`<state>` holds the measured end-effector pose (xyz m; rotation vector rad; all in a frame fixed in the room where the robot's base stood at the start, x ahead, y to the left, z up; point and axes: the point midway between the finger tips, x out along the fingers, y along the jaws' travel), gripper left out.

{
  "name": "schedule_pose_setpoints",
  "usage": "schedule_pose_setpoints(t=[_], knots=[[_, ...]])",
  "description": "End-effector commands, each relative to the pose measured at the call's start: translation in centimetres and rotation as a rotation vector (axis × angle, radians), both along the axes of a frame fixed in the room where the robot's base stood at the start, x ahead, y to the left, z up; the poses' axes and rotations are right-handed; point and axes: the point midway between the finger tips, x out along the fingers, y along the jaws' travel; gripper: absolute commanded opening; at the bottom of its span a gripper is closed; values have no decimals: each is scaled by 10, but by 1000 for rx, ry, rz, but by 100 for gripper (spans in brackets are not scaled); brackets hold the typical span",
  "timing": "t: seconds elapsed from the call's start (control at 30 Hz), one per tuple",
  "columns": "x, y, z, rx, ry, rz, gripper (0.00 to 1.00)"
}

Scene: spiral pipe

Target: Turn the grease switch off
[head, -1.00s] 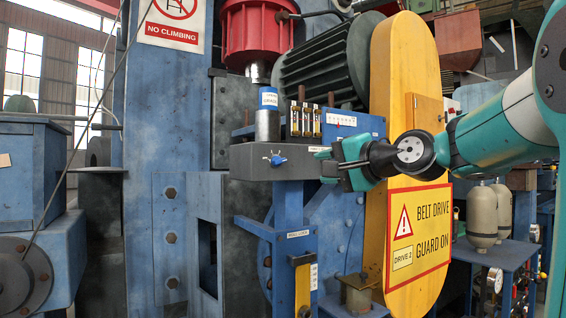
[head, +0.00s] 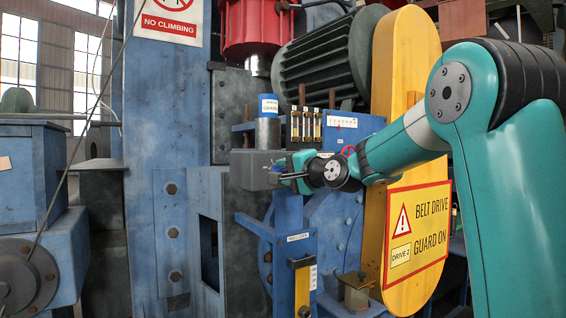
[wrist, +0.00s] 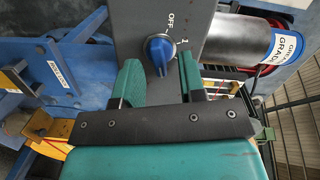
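The grease switch is a blue knob (wrist: 160,54) with a white pointer mark, on the face of a grey box (head: 246,168). The white mark appears to lean toward the "1". My gripper (head: 281,172) is open in front of the box face. In the wrist view its green fingers (wrist: 159,66) stand on either side of the knob, with visible gaps. In the head view the gripper mostly hides the knob.
A grey cylinder with a blue grease label (head: 268,132) stands on the box. Several small glass vials (head: 305,126) and a white-labelled panel (head: 342,122) sit beside it. The yellow belt guard (head: 400,90) is close to my arm. A blue post (head: 290,225) stands below the gripper.

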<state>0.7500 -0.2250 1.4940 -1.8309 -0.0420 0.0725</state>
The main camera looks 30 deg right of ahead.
Motion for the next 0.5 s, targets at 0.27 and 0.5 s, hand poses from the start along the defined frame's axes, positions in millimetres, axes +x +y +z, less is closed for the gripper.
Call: schedule_pose_setpoints(t=[0.27,0.5], knots=[[14,1,-1,0,0,0,37],[14,1,-1,0,0,0,26]])
